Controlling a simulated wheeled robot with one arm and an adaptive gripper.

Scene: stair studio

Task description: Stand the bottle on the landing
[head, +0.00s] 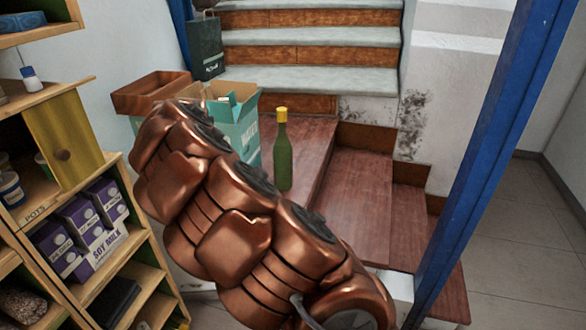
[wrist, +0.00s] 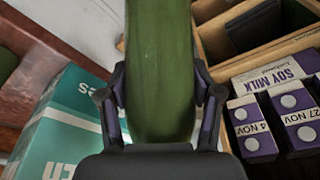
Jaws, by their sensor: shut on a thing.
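A green bottle (wrist: 160,75) is between the two fingers of my gripper (wrist: 162,100) in the wrist view, and both fingers press on its sides. Its ends are out of that picture or hidden. In the head view my copper arm hides my gripper and what it holds. A green bottle with a yellow cap (head: 283,158) stands upright on the red-brown wooden landing (head: 308,150) in the head view, with no gripper visible at it. I cannot tell for certain whether this is a second bottle.
A teal box (head: 238,125) stands on the landing left of the standing bottle; it also shows in the wrist view (wrist: 62,125). Shelves with purple soy milk cartons (head: 80,222) are at left. A blue post (head: 485,150) rises at right. Wooden steps (head: 350,195) descend rightward from the landing.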

